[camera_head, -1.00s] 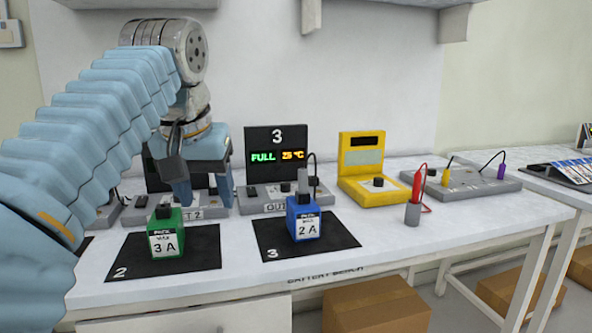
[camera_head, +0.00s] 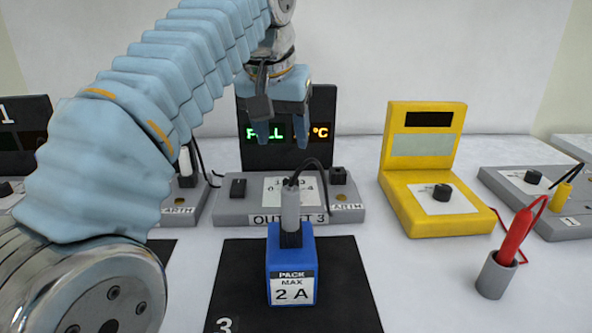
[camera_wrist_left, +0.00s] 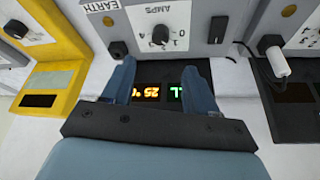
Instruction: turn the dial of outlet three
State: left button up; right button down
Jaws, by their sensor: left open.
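Outlet three is a grey box (camera_head: 230,207) marked OUTLET 3, with a black display (camera_head: 250,153) standing behind it. The display reads green FULL and an orange °C value, partly hidden by my fingers. In the left wrist view the outlet's dial (camera_wrist_left: 160,35) is a dark knob on a white AMPS plate with numbers. In the head view the plug and cable in front obscure the dial. My left gripper (camera_head: 283,132) is open and empty, pointing down in front of the display. In the left wrist view its fingertips (camera_wrist_left: 159,67) sit apart, short of the dial.
A blue pack (camera_head: 291,250) marked 2 A stands on a black mat (camera_head: 345,290), with a grey plug (camera_head: 290,211) and cable on top. A yellow meter (camera_head: 445,205) and a red probe in a grey holder (camera_head: 494,275) are at right. A black switch (camera_wrist_left: 217,28) flanks the dial.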

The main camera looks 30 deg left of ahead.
aim_at(291, 180)
pick_arm(q)
jog(key=x, duration=1.1)
jog(key=shift+f, duration=0.35)
jog(key=c, duration=1)
jog(key=shift+c, duration=0.2)
jog(key=shift+n, duration=0.4)
jog(key=n+y, duration=0.1)
jog(key=n, duration=0.1)
jog(key=shift+d+n+g, duration=0.1)
jog(key=shift+n+g, duration=0.2)
jog(key=shift+n, duration=0.1)
jog(key=shift+w+n+g+y, duration=0.1)
jog(key=shift+n+g+y, duration=0.2)
jog(key=shift+n, duration=0.75)
jog(key=shift+w+n+g+y, duration=0.15)
jog(key=shift+n+y, duration=0.25)
jog(key=shift+n, duration=0.65)
jog(key=shift+s+d, duration=0.1)
